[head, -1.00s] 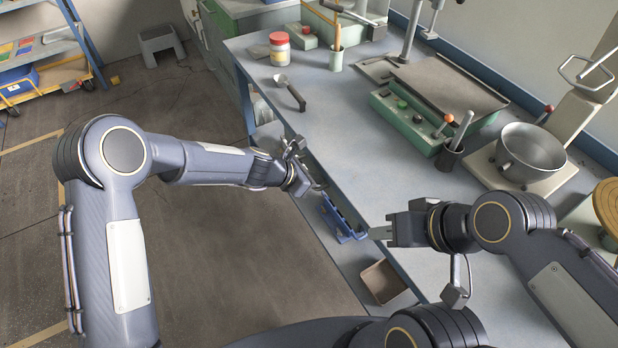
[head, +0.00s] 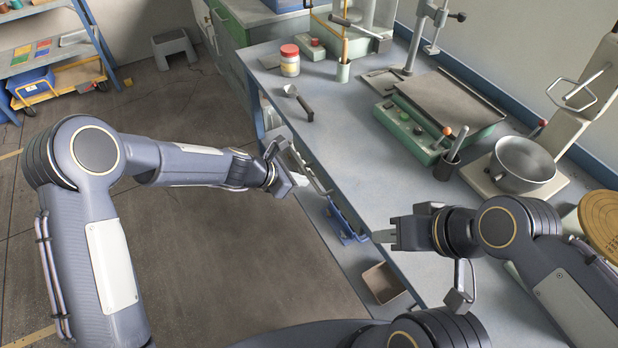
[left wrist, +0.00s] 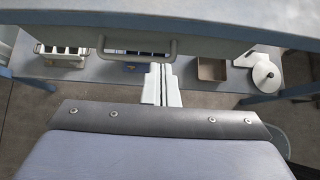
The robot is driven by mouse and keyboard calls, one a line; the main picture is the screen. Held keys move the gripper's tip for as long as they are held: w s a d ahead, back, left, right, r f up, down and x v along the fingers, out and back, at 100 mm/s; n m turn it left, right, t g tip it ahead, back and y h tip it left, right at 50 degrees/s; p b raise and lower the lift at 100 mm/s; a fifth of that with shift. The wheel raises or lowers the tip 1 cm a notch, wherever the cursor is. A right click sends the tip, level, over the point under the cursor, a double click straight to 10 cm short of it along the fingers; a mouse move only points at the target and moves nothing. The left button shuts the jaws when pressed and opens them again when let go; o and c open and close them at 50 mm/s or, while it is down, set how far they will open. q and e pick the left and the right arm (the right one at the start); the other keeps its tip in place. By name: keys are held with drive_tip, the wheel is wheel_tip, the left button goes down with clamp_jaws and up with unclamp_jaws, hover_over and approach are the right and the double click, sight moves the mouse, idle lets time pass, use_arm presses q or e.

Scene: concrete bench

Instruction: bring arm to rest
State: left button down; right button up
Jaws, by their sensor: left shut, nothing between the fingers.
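My left arm reaches in from the left in the head view, bent at the elbow. Its gripper (head: 292,180) is beside the bench's long front edge, over the side where the lower shelf shows. In the left wrist view the two pale fingers (left wrist: 161,84) are together with nothing between them, in front of the underside of the bench. My right gripper (head: 386,230) is over the near part of the bench, pointing left. Nothing is seen in it, and its finger gap is not clear.
The bench (head: 345,150) carries a scoop (head: 298,103), a red-lidded jar (head: 289,60), a green-based device (head: 418,133) and a metal bowl (head: 522,165). A blue rack (head: 345,222) and a brown bin (head: 382,283) lie below its edge. Floor at left is open; a grey stool (head: 174,48) stands far back.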

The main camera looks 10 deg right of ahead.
use_arm(q)
drive_tip(key=shift+a+r, duration=0.2)
drive_tip(key=shift+a, duration=0.15)
drive_tip(key=s+a+r+m+t+y, duration=0.1)
drive_tip(key=s+a+r+m, duration=0.4)
drive_tip(key=a+r, duration=0.4)
drive_tip(key=s+a+r+m, duration=0.4)
drive_tip(key=a+r+m, duration=0.1)
drive_tip(key=a+r, duration=0.35)
drive_tip(key=s+a+m+t+y, duration=0.1)
drive_tip(key=s+a+m, duration=0.3)
drive_tip(key=s, duration=0.5)
drive_tip(key=s+a+r+m+t+y+p, duration=0.1)
drive_tip(key=s+a+m+y, duration=0.2)
drive_tip(key=s+a+m, duration=0.2)
drive_tip(key=s+a, duration=0.3)
drive_tip(key=s, duration=0.2)
drive_tip(key=shift+s+a+r+p, duration=0.2)
drive_tip(key=shift+s+a+p, duration=0.05)
drive_tip(key=shift+a+p, duration=0.05)
